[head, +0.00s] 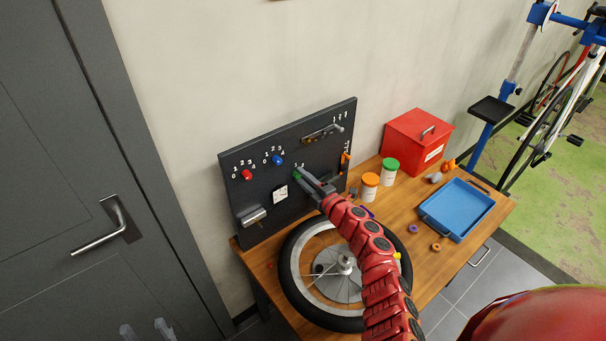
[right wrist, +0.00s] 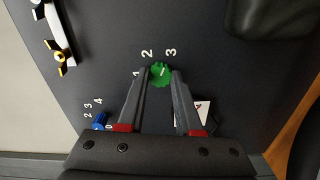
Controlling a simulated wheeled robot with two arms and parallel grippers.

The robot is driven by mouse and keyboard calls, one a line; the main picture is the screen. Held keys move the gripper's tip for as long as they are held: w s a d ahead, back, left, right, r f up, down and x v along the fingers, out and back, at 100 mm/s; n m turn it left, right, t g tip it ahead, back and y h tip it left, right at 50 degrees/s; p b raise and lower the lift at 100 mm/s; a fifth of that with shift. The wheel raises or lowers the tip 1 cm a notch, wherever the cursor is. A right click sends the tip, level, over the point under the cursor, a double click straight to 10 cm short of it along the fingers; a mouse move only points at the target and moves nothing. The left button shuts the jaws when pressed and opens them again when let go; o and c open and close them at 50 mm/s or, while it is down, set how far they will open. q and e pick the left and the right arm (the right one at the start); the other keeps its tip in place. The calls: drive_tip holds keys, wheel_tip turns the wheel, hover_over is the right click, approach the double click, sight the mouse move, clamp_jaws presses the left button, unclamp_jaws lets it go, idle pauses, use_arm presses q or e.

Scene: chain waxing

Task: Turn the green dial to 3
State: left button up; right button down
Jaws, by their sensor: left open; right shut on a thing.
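The green dial (head: 296,175) sits on the dark upright panel (head: 318,150). In the right wrist view the green dial (right wrist: 160,76) has the numbers 1, 2 and 3 printed around it. A short pale mark on its face seems to slant towards the 3, but it is small. My right gripper (head: 306,180) is shut on the dial, with one finger on each side in the right wrist view (right wrist: 159,84). My left gripper (head: 145,329) is open and empty at the bottom left of the head view, away from the panel.
A red dial (head: 247,175) and a blue dial (head: 277,160) are on the same panel. A bicycle wheel (head: 292,292) lies on the wooden bench below. Two jars, a red box (head: 417,138) and a blue tray (head: 458,209) stand to the right.

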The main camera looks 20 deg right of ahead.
drive_tip(key=shift+m+p, duration=0.35)
drive_tip(key=shift+m, duration=0.25)
drive_tip(key=shift+f, duration=0.1)
drive_tip(key=c, duration=0.6)
unclamp_jaws()
drive_tip(key=shift+b+v, duration=1.75)
drive_tip(key=shift+v, duration=7)
